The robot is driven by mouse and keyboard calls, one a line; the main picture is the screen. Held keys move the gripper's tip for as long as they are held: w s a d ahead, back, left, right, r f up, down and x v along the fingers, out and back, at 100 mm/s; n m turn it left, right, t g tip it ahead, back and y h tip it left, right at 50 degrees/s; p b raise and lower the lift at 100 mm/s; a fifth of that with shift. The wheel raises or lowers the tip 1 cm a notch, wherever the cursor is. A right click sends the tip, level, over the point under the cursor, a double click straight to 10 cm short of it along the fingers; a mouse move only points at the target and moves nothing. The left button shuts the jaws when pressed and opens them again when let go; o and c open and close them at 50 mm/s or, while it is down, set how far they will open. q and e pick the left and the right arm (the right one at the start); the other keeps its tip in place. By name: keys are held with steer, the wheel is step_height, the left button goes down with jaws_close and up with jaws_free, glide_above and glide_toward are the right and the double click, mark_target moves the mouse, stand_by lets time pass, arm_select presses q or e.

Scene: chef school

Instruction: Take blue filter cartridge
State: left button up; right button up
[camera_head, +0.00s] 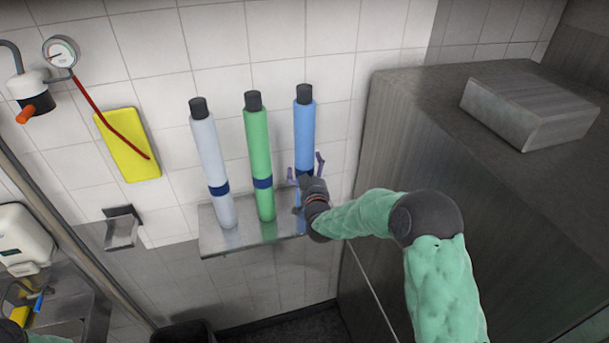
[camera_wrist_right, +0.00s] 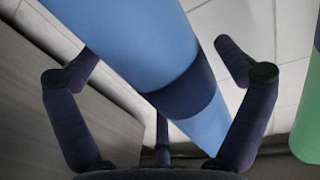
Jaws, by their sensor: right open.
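The blue filter cartridge (camera_head: 304,125) stands upright at the right end of a small metal wall shelf (camera_head: 222,243), with a black cap and a dark band low down. My right gripper (camera_head: 305,168) is at its lower part, with a finger showing on either side. In the right wrist view the blue cartridge (camera_wrist_right: 140,40) passes between the open fingers (camera_wrist_right: 160,75), with a visible gap on both sides. The gripper hides the cartridge's base in the head view. My left gripper does not show.
A green cartridge (camera_head: 258,150) and a white cartridge (camera_head: 208,150) stand on the same shelf to the left. A large dark metal cabinet (camera_head: 400,120) rises close on the right, with a metal box (camera_head: 520,115) on top. A yellow panel (camera_head: 128,150) and a gauge (camera_head: 60,50) are on the wall at left.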

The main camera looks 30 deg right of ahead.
steer(key=c, duration=1.2)
steer(key=shift+w+d+r, duration=0.1)
steer(key=shift+r, duration=0.1)
steer(key=c, duration=0.4)
steer(key=shift+r, duration=0.1)
